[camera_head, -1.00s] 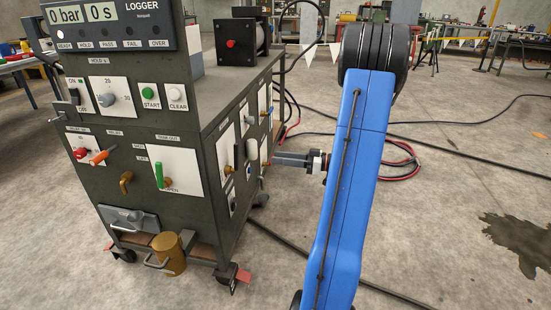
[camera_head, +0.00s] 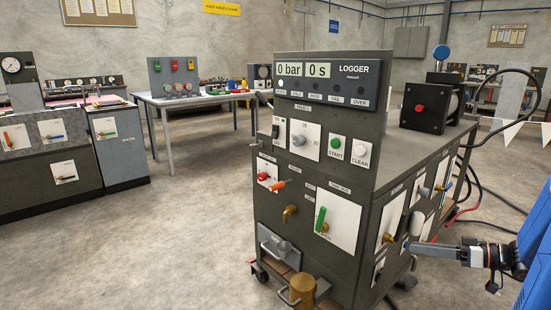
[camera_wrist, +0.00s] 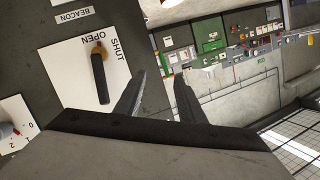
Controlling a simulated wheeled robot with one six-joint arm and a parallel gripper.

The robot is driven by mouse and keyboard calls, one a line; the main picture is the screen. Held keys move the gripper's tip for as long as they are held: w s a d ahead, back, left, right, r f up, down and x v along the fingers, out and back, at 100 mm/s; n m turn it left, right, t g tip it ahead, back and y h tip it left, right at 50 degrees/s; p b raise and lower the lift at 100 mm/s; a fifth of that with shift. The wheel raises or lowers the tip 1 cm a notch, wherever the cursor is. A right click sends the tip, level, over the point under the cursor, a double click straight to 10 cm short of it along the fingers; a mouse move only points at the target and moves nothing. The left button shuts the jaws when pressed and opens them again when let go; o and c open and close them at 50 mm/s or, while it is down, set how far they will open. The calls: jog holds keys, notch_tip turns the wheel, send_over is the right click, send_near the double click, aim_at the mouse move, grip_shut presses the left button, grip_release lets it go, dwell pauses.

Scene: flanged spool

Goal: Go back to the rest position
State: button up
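My gripper (camera_head: 412,246) shows at the right in the head view, pointing left at the right side of the dark test cart (camera_head: 345,205). In the wrist view its two dark fingers (camera_wrist: 160,88) stand apart with nothing between them. A black lever (camera_wrist: 100,78) on a white plate marked OPEN and SHUT is just left of the fingers, outside them. I cannot tell how far the fingertips are from the panel. Part of my blue arm shows at the right edge of the head view.
The cart carries a logger display (camera_head: 325,75) reading 0 bar and 0 s. A brass can (camera_head: 301,290) hangs low at its front. A table (camera_head: 200,97) and grey consoles (camera_head: 45,150) stand to the left, with bare floor between. Cables lie behind the cart at the right.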

jog(key=s+a+m+g+h, duration=0.1)
jog(key=s+a+g+h, duration=0.1)
jog(key=s+a+g, duration=0.45)
jog(key=s+a+g+h, duration=0.15)
jog(key=s+a, duration=0.25)
jog(key=a, duration=0.6)
jog(key=s+r+m+t+h, duration=0.1)
jog(key=s+m+t+h, duration=0.1)
jog(key=s+h, duration=0.2)
jog(key=s+r+m+t+h, duration=0.1)
jog(key=s+r+m+h, duration=0.1)
jog(key=s+h, duration=0.3)
jog(key=shift+s+a+r+m+t, duration=0.3)
jog(key=shift+s+t, duration=0.1)
jog(key=shift+s, duration=0.85)
